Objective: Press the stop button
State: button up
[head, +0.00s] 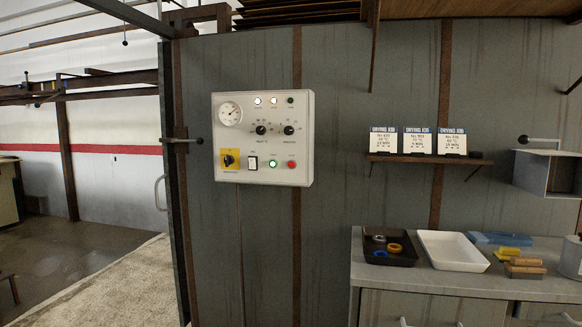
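A light grey control panel (300,140) hangs on the dark grey wall, left of the middle of the head view. A red button (292,164), which looks like the stop button, sits at its lower right; its label is too small to read. A green lit button (272,163) is just left of it. A white rocker switch (252,163) and a black rotary switch on a yellow plate (229,160) are further left. Above are two black knobs (261,129), a round dial gauge (229,113) and small lamps, two of them lit. My gripper is not in view.
A grey cabinet (365,280) at the lower right bears a black tray (372,256), a white tray (452,251) and small blocks. A shelf (425,159) with three cards and an open metal box (545,172) are above. The wall below the panel is clear.

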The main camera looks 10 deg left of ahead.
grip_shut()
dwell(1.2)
